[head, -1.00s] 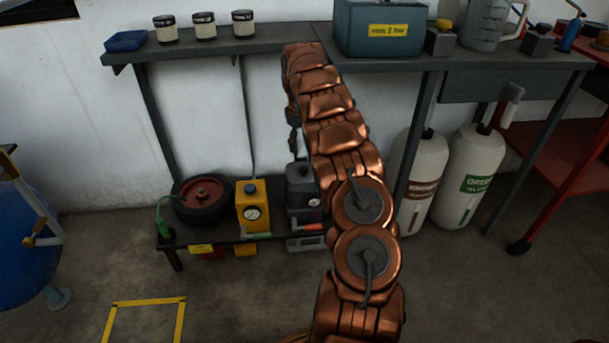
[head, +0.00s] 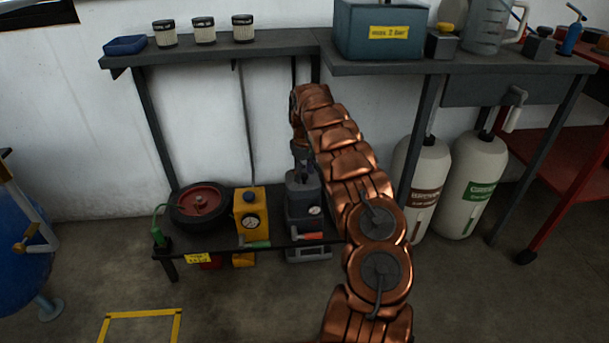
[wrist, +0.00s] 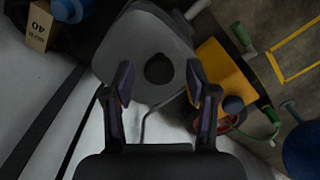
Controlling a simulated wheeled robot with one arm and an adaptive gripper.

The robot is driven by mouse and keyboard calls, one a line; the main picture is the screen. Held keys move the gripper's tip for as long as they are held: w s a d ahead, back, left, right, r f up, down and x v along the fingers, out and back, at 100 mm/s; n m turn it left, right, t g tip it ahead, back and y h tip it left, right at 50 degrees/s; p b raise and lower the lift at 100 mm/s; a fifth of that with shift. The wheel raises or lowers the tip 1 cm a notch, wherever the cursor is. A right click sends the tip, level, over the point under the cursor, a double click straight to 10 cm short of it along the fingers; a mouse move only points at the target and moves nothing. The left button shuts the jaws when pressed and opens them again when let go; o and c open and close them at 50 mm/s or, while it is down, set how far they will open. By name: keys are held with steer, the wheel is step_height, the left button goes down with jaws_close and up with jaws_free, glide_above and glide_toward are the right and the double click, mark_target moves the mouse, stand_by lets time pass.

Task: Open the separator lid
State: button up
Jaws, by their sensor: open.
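The grey unit (head: 303,204) with a small dial stands on the low shelf, right of a yellow unit (head: 251,212). It appears to be the separator, though I cannot read a label naming it. In the wrist view its grey top (wrist: 135,45) fills the upper middle, with a dark round knob or opening (wrist: 159,69) in it. My gripper (wrist: 158,83) is open and empty, its fingertips on either side of that dark round part. I cannot tell whether they touch anything. In the head view my arm hides part of the area and the fingers are unclear.
A low shelf (head: 205,243) also holds a red-and-black reel (head: 200,208). A bench top (head: 270,41) overhangs it, with filters and a teal box (head: 380,28). Two pale cylinders (head: 468,185) stand to the right. Floor in front is clear.

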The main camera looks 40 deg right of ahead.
jaws_close()
stand_by(0.6)
